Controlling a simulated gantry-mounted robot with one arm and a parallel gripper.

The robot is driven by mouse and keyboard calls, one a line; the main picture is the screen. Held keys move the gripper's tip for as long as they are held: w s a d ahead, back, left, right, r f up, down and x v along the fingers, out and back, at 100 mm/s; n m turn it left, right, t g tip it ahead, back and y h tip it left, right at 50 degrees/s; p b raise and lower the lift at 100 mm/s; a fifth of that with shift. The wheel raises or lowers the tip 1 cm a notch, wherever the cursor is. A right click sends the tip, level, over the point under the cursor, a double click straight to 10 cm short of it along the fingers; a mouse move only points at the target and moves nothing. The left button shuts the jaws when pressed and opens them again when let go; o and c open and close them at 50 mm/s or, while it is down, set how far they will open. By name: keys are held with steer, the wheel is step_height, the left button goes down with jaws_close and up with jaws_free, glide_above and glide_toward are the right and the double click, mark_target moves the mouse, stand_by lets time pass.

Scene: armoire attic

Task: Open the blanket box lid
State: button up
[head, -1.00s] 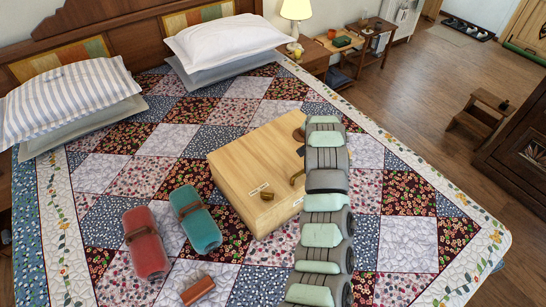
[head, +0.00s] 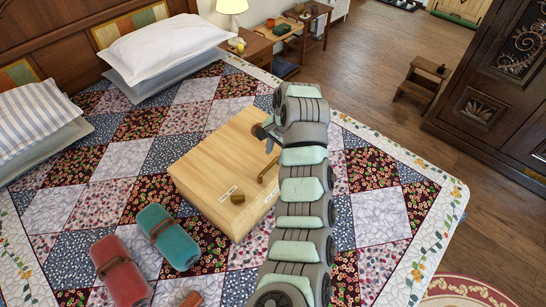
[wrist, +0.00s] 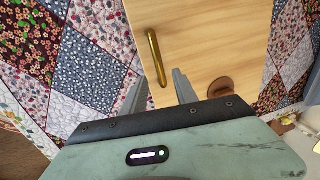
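The blanket box appears to be the pale wooden box (head: 215,165) on the bed, its top flat and closed. It has a round knob (head: 238,198) with small labels at its front, and a brass handle (head: 268,172) on its right side. The wrist view shows the brass handle (wrist: 155,57) and a brown round knob (wrist: 221,86) on the wood. My gripper (head: 268,133) is at the box's far right edge, beyond the handle. In the wrist view its two grey fingers (wrist: 159,92) are apart and hold nothing; contact with the box cannot be told.
A teal roll (head: 167,238) and a red roll (head: 120,272) lie on the quilt left of the box. Pillows (head: 170,45) are at the headboard. A dark carved cabinet (head: 490,95) and a step stool (head: 420,82) stand on the floor at right.

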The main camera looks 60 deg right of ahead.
mark_target(273, 162)
steer(key=shift+w+d+f+p, duration=0.1)
steer(key=shift+w+f+p, duration=0.15)
steer(key=shift+f, duration=0.8)
steer(key=shift+w+f+p, duration=0.15)
steer(key=shift+f+p, duration=0.05)
steer(key=shift+f, duration=0.85)
steer(key=shift+c, duration=0.2)
jaws_close()
